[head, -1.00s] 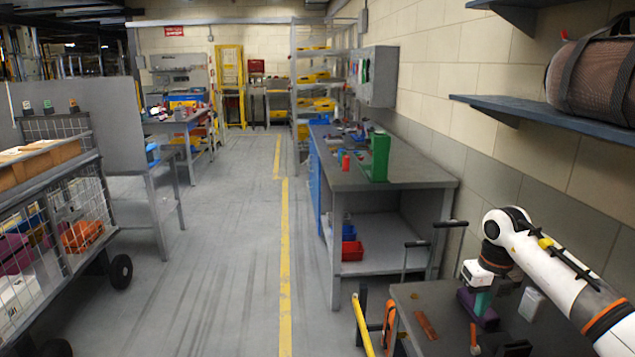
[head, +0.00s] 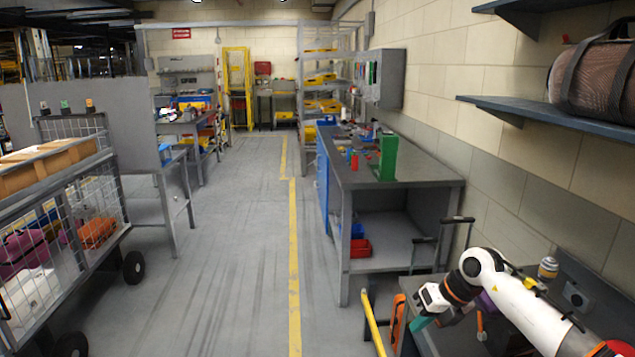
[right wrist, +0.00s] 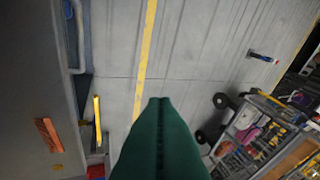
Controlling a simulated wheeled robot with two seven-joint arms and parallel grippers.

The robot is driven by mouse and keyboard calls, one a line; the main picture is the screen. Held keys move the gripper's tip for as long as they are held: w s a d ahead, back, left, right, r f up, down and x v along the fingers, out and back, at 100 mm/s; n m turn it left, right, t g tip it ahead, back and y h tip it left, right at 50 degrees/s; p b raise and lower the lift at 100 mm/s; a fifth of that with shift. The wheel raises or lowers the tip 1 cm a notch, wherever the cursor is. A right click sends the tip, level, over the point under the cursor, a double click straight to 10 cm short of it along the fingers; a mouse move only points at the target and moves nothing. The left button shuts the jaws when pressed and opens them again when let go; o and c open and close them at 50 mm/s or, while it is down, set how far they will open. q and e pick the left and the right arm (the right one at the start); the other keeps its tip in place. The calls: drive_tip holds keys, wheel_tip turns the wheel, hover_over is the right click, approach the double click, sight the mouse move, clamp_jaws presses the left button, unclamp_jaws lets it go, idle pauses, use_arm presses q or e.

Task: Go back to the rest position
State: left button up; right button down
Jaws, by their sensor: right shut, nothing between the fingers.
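My right arm reaches in from the lower right of the head view. Its white gripper with teal fingers (head: 422,321) hangs near the left edge of the grey table in the lower right corner. In the right wrist view, its dark green fingers (right wrist: 159,112) are closed together with nothing between them, pointing out over the grey floor. My left gripper does not show in either view.
A yellow rail (head: 374,325) stands close left of my right gripper. A grey workbench (head: 400,175) lies further ahead. A wire cart (head: 50,240) with goods stands at left. The floor aisle (head: 220,260) between is clear. Blue shelves (head: 550,115) hang at upper right.

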drive_tip(key=s+a+t+y, duration=0.15)
drive_tip(key=a+y, duration=0.25)
drive_tip(key=a, duration=0.5)
drive_tip(key=s+a+r+m+t+y, duration=0.4)
drive_tip(key=a+r+m+t+y, duration=0.3)
drive_tip(key=m+t, duration=0.45)
drive_tip(key=s+d+f+m+h, duration=0.4)
drive_tip(key=d+m+h, duration=0.35)
drive_tip(key=m, duration=0.25)
drive_tip(key=s+d+f+m+h, duration=0.3)
drive_tip(key=d+f+m+h, duration=0.25)
drive_tip(key=m+h, duration=0.4)
drive_tip(key=s+d+f+m+g+y, duration=0.1)
drive_tip(key=s+f+m+g, duration=0.35)
drive_tip(key=s, duration=0.85)
drive_tip(key=s+d+f+m+g, duration=0.1)
drive_tip(key=s+f+g, duration=0.65)
drive_tip(key=s, duration=0.45)
wheel_tip(320, 180, down, 27)
drive_tip(key=s+g, duration=0.1)
drive_tip(key=s, duration=0.1)
drive_tip(key=s+d+f+g, duration=0.1)
drive_tip(key=s+d+f, duration=0.1)
drive_tip(key=s+f, duration=1.2)
drive_tip(key=shift+s+d+f, duration=0.4)
drive_tip(key=shift+s, duration=0.35)
